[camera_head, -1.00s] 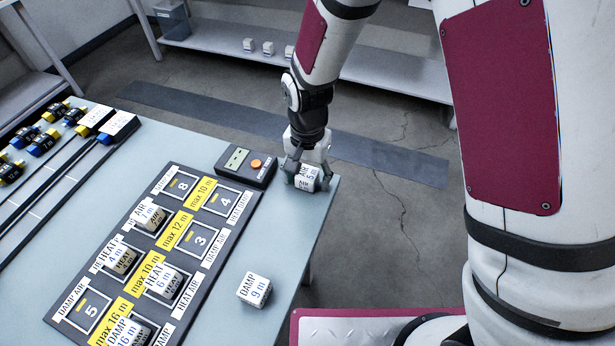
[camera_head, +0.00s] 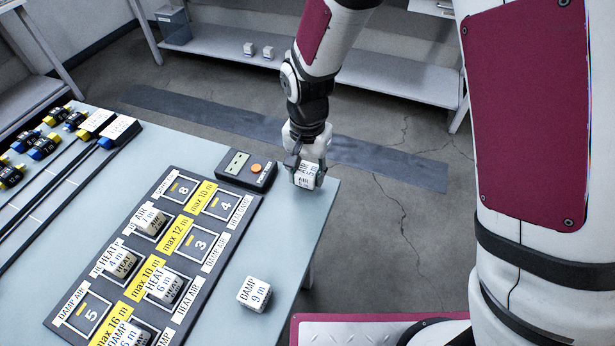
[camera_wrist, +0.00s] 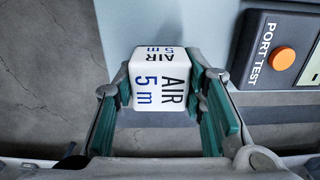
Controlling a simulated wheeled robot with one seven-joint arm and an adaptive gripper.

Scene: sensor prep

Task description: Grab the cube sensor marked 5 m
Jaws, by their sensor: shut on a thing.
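The white cube sensor marked AIR 5 m (camera_head: 306,177) is at the table's far right corner. It also shows in the wrist view (camera_wrist: 160,92), between two green-padded fingers. My gripper (camera_wrist: 160,105) is shut on its left and right sides. In the head view, my gripper (camera_head: 307,168) comes down on the cube from above. I cannot tell whether the cube touches the table.
A port tester (camera_head: 246,171) with an orange button stands just left of the cube. A dark board (camera_head: 215,270) with labelled slots holds several cubes. A DAMP 9 m cube (camera_head: 254,294) lies loose near the right edge. Connectors (camera_head: 42,146) lie at the left.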

